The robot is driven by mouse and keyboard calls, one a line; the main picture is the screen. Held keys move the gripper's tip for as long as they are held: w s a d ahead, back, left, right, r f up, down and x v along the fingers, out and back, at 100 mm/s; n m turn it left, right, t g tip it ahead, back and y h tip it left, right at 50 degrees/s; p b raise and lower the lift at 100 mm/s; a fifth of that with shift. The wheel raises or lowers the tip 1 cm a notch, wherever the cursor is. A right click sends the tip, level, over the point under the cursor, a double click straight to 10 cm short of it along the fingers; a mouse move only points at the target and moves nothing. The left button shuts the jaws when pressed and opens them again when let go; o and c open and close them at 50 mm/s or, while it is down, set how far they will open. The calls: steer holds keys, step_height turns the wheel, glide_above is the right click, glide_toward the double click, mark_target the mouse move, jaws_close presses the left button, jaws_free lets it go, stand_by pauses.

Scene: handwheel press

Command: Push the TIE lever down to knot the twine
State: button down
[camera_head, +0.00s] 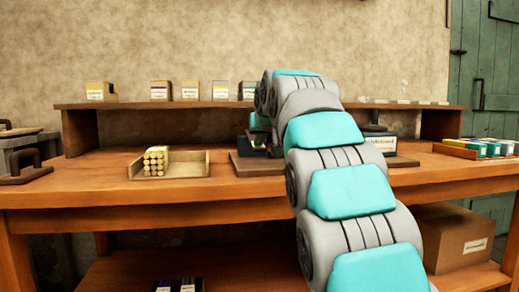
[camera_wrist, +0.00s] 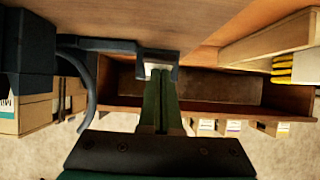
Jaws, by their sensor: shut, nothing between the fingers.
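The dark press (camera_head: 378,128) stands on a wooden base at the middle of the bench, mostly hidden behind my arm in the head view. In the wrist view, which looks upside down, its dark blue-grey body (camera_wrist: 28,50) is at the left. A dark bar (camera_wrist: 105,45) runs from it to a block at my fingertips, and a curved dark rod (camera_wrist: 90,95) hangs beside it. No TIE label is readable, so I cannot tell which part is the lever. My gripper (camera_wrist: 160,72) is shut and empty, its green fingertips at the block; contact is unclear. No twine is identifiable.
A wooden tray (camera_head: 195,170) with yellow rolls lies left of the press. A raised shelf (camera_head: 200,105) with small boxes runs along the back. A handled dark block (camera_head: 25,175) is at far left, and a tray of coloured packets (camera_head: 455,151) at far right.

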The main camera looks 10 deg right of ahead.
steer(key=shift+f+b, duration=0.4)
steer(key=shift+f, duration=0.5)
steer(key=shift+w+f, duration=0.1)
steer(key=shift+f, duration=0.45)
steer(key=shift+t, duration=0.3)
steer(key=r+p, duration=0.1)
steer(key=r, duration=0.1)
steer(key=s+r+p, duration=0.1)
steer(key=r, duration=0.1)
steer(key=shift+s, duration=0.15)
steer(key=p+v, duration=0.1)
steer(key=v, duration=0.9)
steer(key=shift+s, duration=0.3)
